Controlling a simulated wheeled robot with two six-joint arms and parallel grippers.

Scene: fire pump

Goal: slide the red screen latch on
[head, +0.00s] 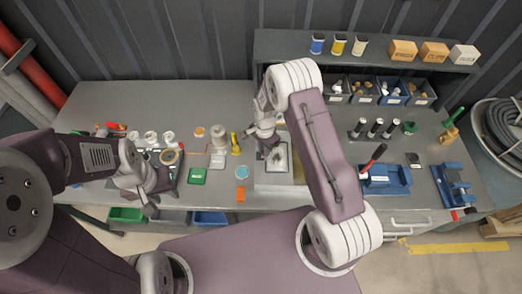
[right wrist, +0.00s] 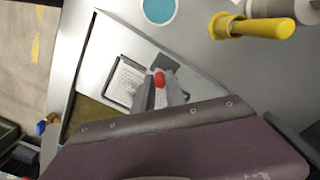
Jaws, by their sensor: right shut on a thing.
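The red screen latch (right wrist: 159,77) shows in the right wrist view as a small red knob between my right gripper's fingertips. My right gripper (right wrist: 163,88) is shut on it. A pale mesh screen (right wrist: 127,80) in a dark frame lies just left of the fingers, in a light grey panel (right wrist: 113,42). In the head view my right gripper (head: 270,146) is over this panel at the middle of the bench, and the latch is hidden there. My left gripper (head: 149,204) hangs near the bench's front edge at the left, away from the latch; its finger gap is unclear.
A yellow-handled tool (head: 235,143) and a light blue disc (head: 242,172) lie left of the panel. Blue holders (head: 387,180) stand at the right, parts bins (head: 392,90) at the back.

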